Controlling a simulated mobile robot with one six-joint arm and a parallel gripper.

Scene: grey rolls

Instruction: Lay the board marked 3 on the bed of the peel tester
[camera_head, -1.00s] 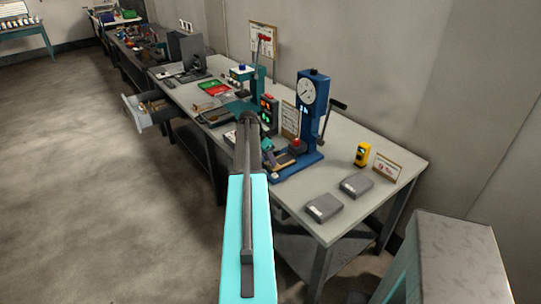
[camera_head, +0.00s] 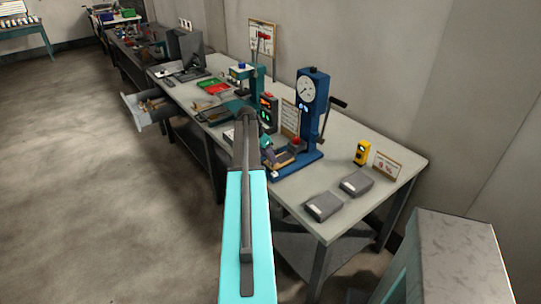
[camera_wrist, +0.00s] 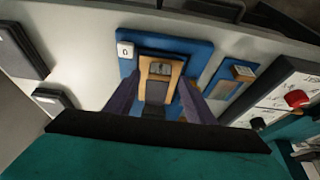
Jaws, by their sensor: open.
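The blue tester with a round dial (camera_head: 309,98) stands on the bench in the head view. I take it to be the peel tester. In the wrist view its blue base (camera_wrist: 199,48) lies below my gripper. A tan-edged board with a grey middle (camera_wrist: 161,68) lies over this base, between the fingertips as seen from above. I cannot read a 3 on it. My gripper (camera_wrist: 157,98) is open, with one purple-grey finger on each side of the board. Whether the fingers touch it is unclear. In the head view my gripper (camera_head: 268,148) is partly hidden by my arm.
Two grey boxes (camera_head: 323,206) (camera_head: 356,183), a yellow device (camera_head: 361,152) and a small sign (camera_head: 387,166) stand on the bench's right part. A teal press (camera_head: 243,78) and red and green trays (camera_head: 213,86) are farther back. A drawer (camera_head: 146,108) hangs open at the left.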

